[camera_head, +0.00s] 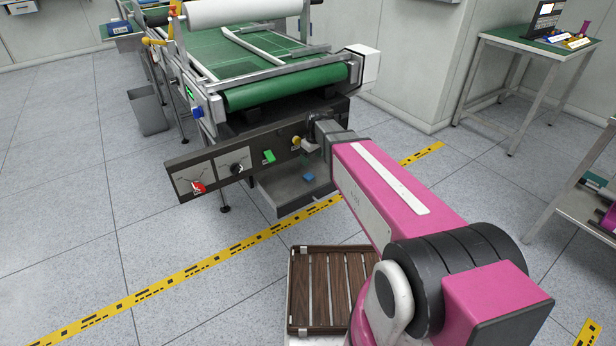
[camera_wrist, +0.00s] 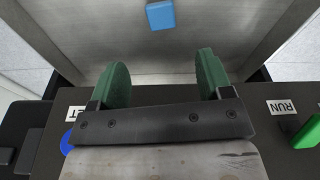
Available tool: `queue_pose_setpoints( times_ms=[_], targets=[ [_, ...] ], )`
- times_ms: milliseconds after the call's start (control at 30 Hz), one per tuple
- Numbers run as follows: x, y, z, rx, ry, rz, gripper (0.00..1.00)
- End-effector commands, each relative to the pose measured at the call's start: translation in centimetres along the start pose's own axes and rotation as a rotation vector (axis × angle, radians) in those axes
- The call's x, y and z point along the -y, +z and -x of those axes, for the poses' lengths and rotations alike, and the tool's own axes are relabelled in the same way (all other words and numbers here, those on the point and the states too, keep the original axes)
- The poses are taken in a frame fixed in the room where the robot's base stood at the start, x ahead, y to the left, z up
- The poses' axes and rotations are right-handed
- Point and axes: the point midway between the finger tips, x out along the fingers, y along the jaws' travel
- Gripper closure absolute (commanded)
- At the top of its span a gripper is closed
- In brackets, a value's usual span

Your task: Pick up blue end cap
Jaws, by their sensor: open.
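The blue end cap (camera_head: 309,177) is a small blue block in the grey metal tray (camera_head: 285,199) below the machine's control panel. In the wrist view the blue end cap (camera_wrist: 160,14) lies at the top middle on the tray floor (camera_wrist: 200,30), partly cut by the frame edge. My gripper (camera_wrist: 159,75) has two green fingers set wide apart with nothing between them. The cap lies beyond the fingertips, roughly in line with the gap, and is not touched. In the head view my gripper (camera_head: 311,144) is small and partly hidden by my pink arm.
The control panel (camera_head: 226,165) carries a red switch (camera_head: 198,187), a black knob, a green button (camera_head: 269,156) and a yellow knob. The tray walls rise around the cap. A green conveyor (camera_head: 285,88) stands behind. A slatted brown rack (camera_head: 325,290) is at the front.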

Motion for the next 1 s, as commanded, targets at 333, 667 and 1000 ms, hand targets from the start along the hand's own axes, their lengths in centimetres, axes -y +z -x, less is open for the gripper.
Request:
queue_pose_setpoints(
  times_ms=[333,667,1000],
  targets=[
    [0.0,0.0,-5.2,0.001,-0.001,-0.002,0.28],
    [0.1,0.1,-7.6,0.001,0.0,-0.003,0.28],
    [0.2,0.3,-10.9,0.001,0.0,-0.003,0.28]
  ],
)
